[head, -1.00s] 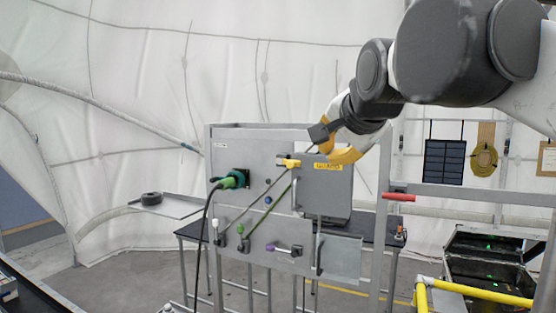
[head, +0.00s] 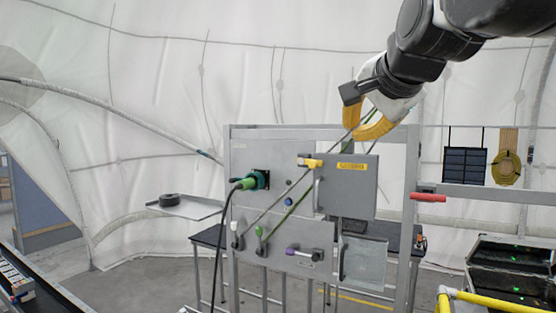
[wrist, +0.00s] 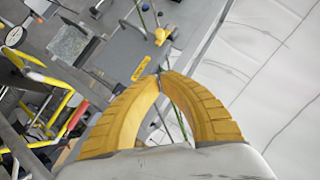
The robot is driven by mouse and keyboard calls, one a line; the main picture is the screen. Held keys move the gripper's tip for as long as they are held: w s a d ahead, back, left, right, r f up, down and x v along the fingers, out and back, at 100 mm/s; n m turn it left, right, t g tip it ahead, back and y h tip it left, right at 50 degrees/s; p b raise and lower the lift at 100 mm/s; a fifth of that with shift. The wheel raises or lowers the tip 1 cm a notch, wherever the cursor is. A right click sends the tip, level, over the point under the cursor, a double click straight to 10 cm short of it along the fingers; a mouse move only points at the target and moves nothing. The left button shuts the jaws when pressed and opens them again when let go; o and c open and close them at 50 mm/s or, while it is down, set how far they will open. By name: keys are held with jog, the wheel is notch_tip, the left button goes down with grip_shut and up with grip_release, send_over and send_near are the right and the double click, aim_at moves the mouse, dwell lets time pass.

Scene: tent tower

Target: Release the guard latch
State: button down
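A grey guard panel (head: 362,192) with a yellow label sits at the upper right of the metal frame in the head view. A yellow latch handle (head: 312,162) sticks out at its upper left corner and lies roughly level. The latch (wrist: 161,37) also shows in the wrist view, ahead of the fingertips and apart from them. My gripper (head: 355,126) is above the panel's top edge, up and right of the latch.
A green connector (head: 252,181) with a black cable is on the left of the frame. Thin rods (head: 280,202) slant across the panel front. A purple-tipped handle (head: 293,251) sits below. A red handle (head: 428,198) juts out at right; yellow rails (head: 490,297) stand lower right.

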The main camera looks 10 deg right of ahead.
jog(key=p, duration=0.2)
send_near(321, 163)
jog(key=w+d, duration=0.2)
jog(key=w, duration=0.2)
jog(key=shift+w+a+f, duration=0.6)
jog(key=shift+w+f, duration=0.05)
jog(key=shift+f, duration=0.25)
jog(key=shift+a+f+p, duration=0.3)
jog(key=shift+f+p, duration=0.05)
jog(key=shift+w+f, duration=0.15)
jog(key=shift+w, duration=0.05)
jog(key=shift+s, duration=0.1)
